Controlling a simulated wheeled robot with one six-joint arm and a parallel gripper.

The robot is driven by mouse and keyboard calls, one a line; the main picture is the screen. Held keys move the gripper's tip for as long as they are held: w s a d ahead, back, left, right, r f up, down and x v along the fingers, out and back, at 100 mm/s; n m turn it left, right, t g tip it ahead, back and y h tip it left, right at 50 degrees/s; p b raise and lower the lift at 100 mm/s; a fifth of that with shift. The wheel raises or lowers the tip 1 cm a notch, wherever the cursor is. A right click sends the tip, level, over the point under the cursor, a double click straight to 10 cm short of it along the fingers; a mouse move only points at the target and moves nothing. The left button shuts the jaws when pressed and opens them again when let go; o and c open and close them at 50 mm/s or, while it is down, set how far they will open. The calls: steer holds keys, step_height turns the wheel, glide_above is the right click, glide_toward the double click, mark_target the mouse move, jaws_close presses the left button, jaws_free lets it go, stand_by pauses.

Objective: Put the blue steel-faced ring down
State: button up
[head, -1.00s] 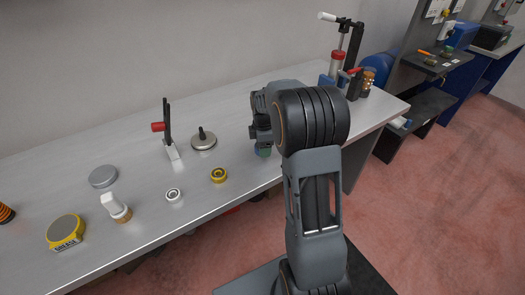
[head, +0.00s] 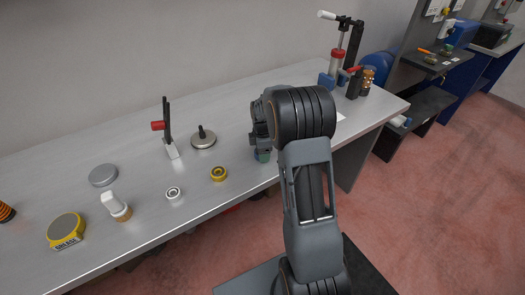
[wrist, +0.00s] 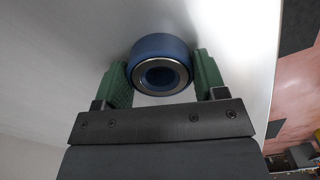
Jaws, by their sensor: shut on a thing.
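The blue steel-faced ring (wrist: 160,47) shows in the wrist view, between the two green fingers of my gripper (wrist: 161,78). It has a blue outer band and a bright steel face around a dark blue centre. My gripper is shut on it, one finger at each side. The pale bench top fills the view behind the ring; I cannot tell whether the ring touches it. In the head view my gripper (head: 262,154) is over the front part of the bench (head: 120,240), and the ring is mostly hidden by the gripper and my arm.
To the left on the bench are a yellow ring (head: 218,174), a white ring (head: 173,193), a metal disc with a black knob (head: 203,138), a red-handled clamp (head: 168,130) and a grease tin (head: 65,229). A press (head: 345,60) stands at the back right.

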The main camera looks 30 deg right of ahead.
steer(key=o, duration=1.3)
step_height(320, 180, up, 12)
steer(key=shift+s+a+r+m+t, duration=0.35)
steer(key=shift+s+a+m+t, duration=0.25)
steer(key=shift+s+a+m, duration=2.3)
steer(key=shift+s+a+r+m+t, duration=0.5)
steer(key=shift+s+a+m, duration=1.05)
steer(key=shift+s, duration=2.7)
steer(key=shift+s+a+r+m+t, duration=0.2)
steer(key=shift+s+a+m+t, duration=0.9)
steer(key=shift+s+m, duration=2.15)
steer(key=shift+s+a+n+g, duration=0.3)
steer(key=shift+a+g, duration=0.1)
